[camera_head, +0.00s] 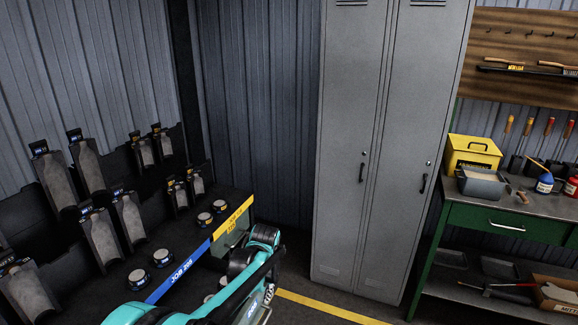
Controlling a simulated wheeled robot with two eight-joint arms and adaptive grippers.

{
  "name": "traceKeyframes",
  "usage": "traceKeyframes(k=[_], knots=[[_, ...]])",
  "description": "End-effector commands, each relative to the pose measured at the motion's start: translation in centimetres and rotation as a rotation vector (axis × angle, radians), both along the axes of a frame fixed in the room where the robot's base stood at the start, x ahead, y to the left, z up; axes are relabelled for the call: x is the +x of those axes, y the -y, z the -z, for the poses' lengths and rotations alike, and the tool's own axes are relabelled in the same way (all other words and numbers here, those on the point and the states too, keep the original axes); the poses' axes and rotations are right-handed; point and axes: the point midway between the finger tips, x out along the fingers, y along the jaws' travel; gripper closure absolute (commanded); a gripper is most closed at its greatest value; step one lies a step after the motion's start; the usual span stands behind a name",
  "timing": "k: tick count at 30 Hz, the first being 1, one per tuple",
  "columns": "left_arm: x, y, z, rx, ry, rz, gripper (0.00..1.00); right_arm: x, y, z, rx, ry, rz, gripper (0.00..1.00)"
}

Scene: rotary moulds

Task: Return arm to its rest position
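My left arm (262,237), teal with black and grey parts, shows at the bottom centre, in front of the right end of the black rack. It is bent, with a teal joint at the top and another teal link at the bottom edge. My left gripper (262,298) seems to be among the dark and grey parts low in the picture. Its fingertips cannot be made out, and I see nothing clearly held. My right gripper is not in view.
A black rack (70,215) at left holds several grey mould pieces and round pucks, with blue and yellow label strips. Grey lockers (385,140) stand behind. A green workbench (470,215) at right carries a yellow box (472,152) and tools. The floor between shows a yellow line (320,305).

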Motion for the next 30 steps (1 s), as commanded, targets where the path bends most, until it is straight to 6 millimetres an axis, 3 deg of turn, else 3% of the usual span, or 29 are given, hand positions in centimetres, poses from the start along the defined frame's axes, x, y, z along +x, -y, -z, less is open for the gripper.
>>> traceKeyframes(k=[1, 6, 12, 17, 21, 25, 30], knots=[[-1.6, -0.9, -1.9, -0.014, 0.024, -0.014, 0.68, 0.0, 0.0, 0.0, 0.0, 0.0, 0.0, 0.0], [-6.5, -3.2, -6.4, -0.065, 0.116, -0.064, 0.68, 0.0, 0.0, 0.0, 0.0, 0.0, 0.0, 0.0], [-13.1, -5.5, -9.5, -0.123, 0.226, -0.124, 0.68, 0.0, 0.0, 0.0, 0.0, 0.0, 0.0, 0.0], [-18.4, -6.9, -10.1, -0.166, 0.315, -0.173, 0.68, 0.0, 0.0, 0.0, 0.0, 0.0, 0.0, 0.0], [-22.5, -7.8, -9.5, -0.2, 0.389, -0.216, 0.68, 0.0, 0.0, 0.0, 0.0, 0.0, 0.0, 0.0], [-25.0, -8.2, -8.5, -0.224, 0.441, -0.245, 0.68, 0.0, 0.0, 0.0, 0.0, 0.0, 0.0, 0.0], [-26.5, -8.5, -7.6, -0.239, 0.476, -0.264, 0.68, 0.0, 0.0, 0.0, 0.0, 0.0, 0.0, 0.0]])
